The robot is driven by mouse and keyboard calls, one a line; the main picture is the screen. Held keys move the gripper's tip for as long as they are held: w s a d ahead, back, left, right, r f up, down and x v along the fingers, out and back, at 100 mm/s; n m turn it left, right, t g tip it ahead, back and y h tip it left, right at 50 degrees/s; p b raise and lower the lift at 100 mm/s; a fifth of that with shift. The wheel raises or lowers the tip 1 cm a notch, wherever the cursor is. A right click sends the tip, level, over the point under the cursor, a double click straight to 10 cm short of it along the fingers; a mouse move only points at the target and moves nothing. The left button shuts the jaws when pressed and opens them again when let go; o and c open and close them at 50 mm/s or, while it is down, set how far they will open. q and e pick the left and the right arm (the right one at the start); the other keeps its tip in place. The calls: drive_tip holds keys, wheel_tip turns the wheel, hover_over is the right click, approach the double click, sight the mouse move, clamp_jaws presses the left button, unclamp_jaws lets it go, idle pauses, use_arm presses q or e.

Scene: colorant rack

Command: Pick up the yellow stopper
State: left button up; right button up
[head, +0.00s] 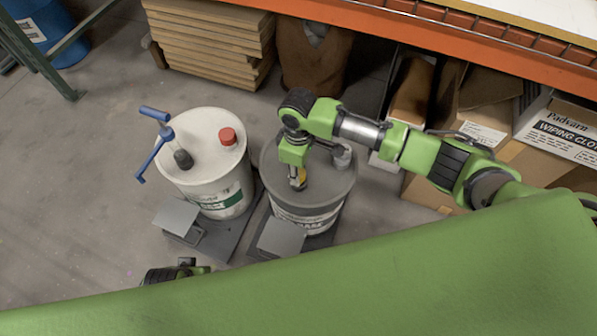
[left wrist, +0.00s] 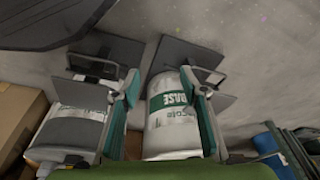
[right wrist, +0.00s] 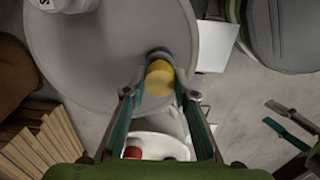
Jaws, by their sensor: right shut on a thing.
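The yellow stopper (head: 301,176) is at the top of the grey-topped drum (head: 330,185). It also shows in the right wrist view (right wrist: 160,78), between the fingertips, with a dark round spot beside it on the lid. My right gripper (head: 297,183) points down over this drum and is shut on the stopper. I cannot tell whether the stopper is seated or just clear of the lid. My left gripper (left wrist: 165,88) is open and empty, its fingers wide apart, away from the drums. Only part of it shows at the bottom of the head view.
A white-topped drum (head: 205,135) with a red stopper (head: 227,136) and a blue-handled pump (head: 160,140) stands left of the grey-topped one. Scales with grey displays (head: 177,217) are in front. An orange shelf (head: 450,40) and cardboard boxes (head: 560,130) stand behind. Floor at left is clear.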

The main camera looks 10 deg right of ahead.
use_arm(q)
drive_tip(key=s+f+p, duration=0.4)
drive_tip(key=s+f, duration=0.2)
drive_tip(key=f, duration=0.7)
drive_tip(key=shift+s+a+g, duration=0.2)
drive_tip(key=shift+a+g, duration=0.2)
use_arm(e)
drive_tip(key=s+a+r, duration=0.9)
drive_tip(key=a+r, duration=0.1)
drive_tip(key=shift+a+r, duration=0.35)
